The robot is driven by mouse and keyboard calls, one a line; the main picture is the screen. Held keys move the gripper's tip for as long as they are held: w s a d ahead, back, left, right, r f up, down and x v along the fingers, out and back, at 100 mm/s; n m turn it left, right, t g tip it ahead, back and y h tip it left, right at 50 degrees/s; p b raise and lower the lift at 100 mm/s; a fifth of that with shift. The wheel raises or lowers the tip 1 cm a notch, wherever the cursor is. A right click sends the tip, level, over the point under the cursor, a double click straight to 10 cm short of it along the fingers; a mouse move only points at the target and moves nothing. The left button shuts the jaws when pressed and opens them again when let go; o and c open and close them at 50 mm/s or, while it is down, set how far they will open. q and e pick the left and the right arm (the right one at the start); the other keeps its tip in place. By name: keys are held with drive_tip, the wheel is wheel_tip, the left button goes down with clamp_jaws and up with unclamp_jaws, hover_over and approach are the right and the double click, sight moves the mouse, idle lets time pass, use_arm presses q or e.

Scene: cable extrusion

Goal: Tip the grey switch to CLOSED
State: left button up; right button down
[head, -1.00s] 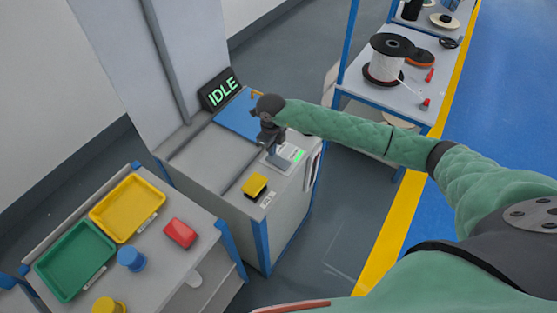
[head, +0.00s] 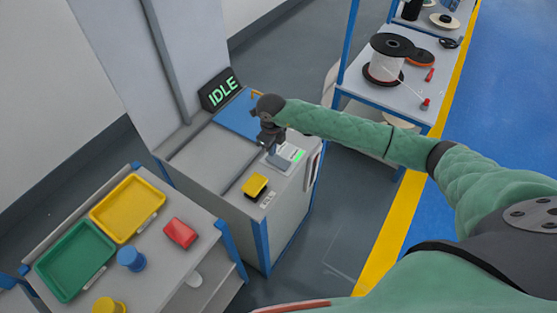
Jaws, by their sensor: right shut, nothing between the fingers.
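My right gripper (head: 273,146) is shut and empty, pointing down at the top of the grey machine cabinet (head: 205,160). The grey switch (head: 281,162) sits on a pale plate just below the fingertips. The fingers partly hide it, and I cannot tell whether they touch it. A green patch (head: 299,155) shows at the plate's right side. The printing on the plate is too small to read. A dark display (head: 220,90) at the back of the cabinet reads IDLE in green. My left gripper is not in view.
A yellow button block (head: 255,186) sits on the cabinet in front of the switch. A blue panel (head: 238,117) lies behind my gripper. A side table at lower left holds yellow (head: 127,207) and green (head: 75,260) trays. A shelf (head: 405,100) with spools stands at upper right.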

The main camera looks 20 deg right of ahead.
drive_tip(key=shift+f+b, duration=0.85)
drive_tip(key=shift+f, duration=0.15)
idle(0.8)
drive_tip(key=shift+r, duration=0.1)
drive_tip(key=shift+r+p, duration=0.9)
drive_tip(key=shift+r, duration=2.55)
